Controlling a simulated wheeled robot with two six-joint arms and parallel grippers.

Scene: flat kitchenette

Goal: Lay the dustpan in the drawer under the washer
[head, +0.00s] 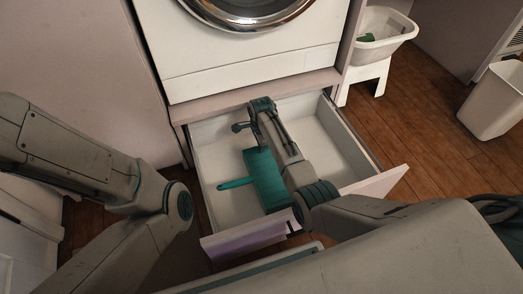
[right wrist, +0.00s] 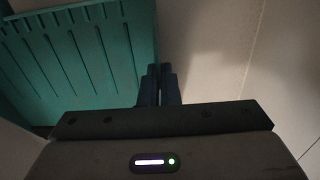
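The green dustpan (head: 266,180) is inside the open white drawer (head: 324,140) under the washer (head: 255,65), with its handle pointing left. I cannot tell whether it rests on the drawer floor or is held just above it. In the right wrist view the ribbed dustpan (right wrist: 80,60) fills the upper left. My right gripper (right wrist: 161,72) has its fingers close together at the dustpan's edge, and they look shut on that edge. In the head view the right gripper (head: 256,146) is at the dustpan's far end, its fingertips hard to make out. My left gripper is out of the frame.
The drawer front (head: 250,238) sticks out over the wooden floor. The drawer's right part is empty. A pale bin (head: 494,105) stands farther right.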

